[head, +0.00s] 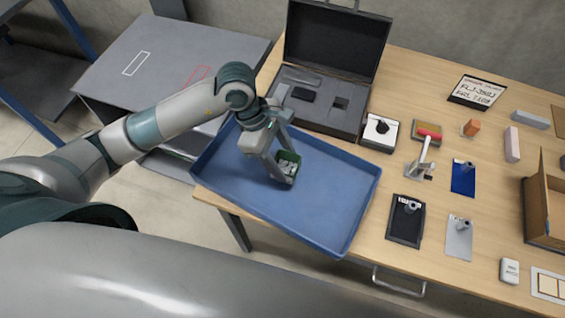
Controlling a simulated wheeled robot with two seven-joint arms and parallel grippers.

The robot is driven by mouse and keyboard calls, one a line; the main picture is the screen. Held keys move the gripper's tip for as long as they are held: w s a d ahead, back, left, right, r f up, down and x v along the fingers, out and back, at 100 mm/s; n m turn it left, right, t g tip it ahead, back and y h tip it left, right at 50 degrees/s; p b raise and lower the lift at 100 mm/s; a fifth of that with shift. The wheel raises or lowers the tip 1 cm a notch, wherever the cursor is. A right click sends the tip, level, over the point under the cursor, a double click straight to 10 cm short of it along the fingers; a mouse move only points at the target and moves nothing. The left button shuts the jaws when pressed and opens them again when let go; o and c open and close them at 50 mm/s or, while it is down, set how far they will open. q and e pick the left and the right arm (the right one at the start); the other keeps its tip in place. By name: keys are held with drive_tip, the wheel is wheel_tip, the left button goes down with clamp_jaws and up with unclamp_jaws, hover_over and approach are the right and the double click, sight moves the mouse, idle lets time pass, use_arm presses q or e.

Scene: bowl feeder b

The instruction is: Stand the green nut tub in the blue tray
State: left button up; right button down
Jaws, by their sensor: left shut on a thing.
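The green nut tub (289,157) is a small open box with grey nuts inside. It is over the middle of the blue tray (315,225), and it looks upright. My left gripper (282,168) reaches down from the upper left and is shut on the tub, with one finger on its near left side. I cannot tell whether the tub's base touches the tray floor. The gripper hides part of the tub. My right gripper is not in view.
An open black case (325,114) stands behind the tray. Right of the tray are a white box with a knob (380,132), a red-handled clamp (424,158), a black plate (406,225) and a cardboard box (545,215). The rest of the tray is empty.

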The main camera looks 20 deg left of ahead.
sight(284, 170)
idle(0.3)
use_arm(q)
drive_tip(key=shift+f+p, duration=0.9)
drive_tip(key=shift+f, duration=1.15)
drive_tip(key=shift+f, duration=0.15)
drive_tip(key=o, duration=1)
drive_tip(key=shift+o, duration=0.2)
drive_tip(key=shift+a+r, duration=0.1)
drive_tip(key=shift+r, duration=0.15)
